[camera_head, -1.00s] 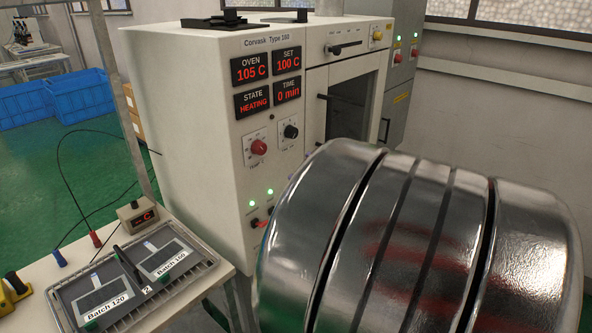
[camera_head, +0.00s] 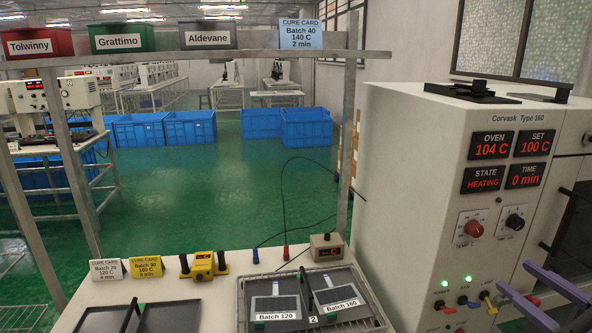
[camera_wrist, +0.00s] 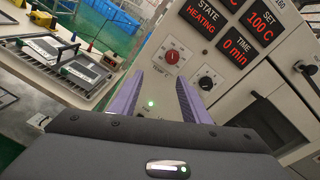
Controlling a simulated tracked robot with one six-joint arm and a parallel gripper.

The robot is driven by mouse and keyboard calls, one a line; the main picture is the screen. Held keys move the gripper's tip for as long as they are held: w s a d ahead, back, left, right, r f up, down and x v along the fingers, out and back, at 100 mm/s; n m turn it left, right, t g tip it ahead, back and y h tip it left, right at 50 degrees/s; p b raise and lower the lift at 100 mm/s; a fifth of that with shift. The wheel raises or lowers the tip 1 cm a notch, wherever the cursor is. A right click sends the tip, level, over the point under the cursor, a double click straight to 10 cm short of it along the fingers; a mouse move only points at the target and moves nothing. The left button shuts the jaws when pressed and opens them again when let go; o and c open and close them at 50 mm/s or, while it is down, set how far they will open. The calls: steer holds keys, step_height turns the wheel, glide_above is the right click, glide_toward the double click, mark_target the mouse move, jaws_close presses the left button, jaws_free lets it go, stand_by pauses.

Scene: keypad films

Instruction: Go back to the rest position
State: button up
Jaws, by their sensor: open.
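My gripper (camera_head: 514,277) shows at the lower right of the head view, its two purple fingers apart and empty. They are in front of the lower part of the white oven (camera_head: 415,170). In the wrist view my gripper (camera_wrist: 155,92) also has its fingers spread with nothing between them. Beyond them are the oven's red knob (camera_wrist: 172,57), black knob (camera_wrist: 206,83) and a lit green lamp (camera_wrist: 151,104). The oven displays read OVEN 104 C, SET 100 C, HEATING, TIME 0 min. Whether the fingers touch the oven cannot be told.
A tray (camera_head: 379,322) with Batch 120 and Batch 160 films lies on the bench (camera_head: 225,290). A shelf (camera_head: 270,54) with labelled bins crosses above.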

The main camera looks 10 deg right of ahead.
steer(key=w+a+f+n+g+h, duration=0.1)
steer(key=w+a+f+n+g, duration=0.3)
steer(key=a+f+n+g, duration=1)
steer(key=s+a+r+n+t, duration=0.1)
steer(key=s+a+r+n, duration=0.1)
steer(key=a+n, duration=0.5)
steer(key=s+a+r+n+t, duration=0.1)
steer(key=s+a+r+n, duration=0.1)
steer(key=s+a+n, duration=0.3)
steer(key=a+n, duration=0.3)
steer(key=a, duration=0.2)
steer(key=shift+s+a+r+n, duration=0.15)
steer(key=shift+s+n, duration=0.05)
steer(key=shift+n, duration=0.1)
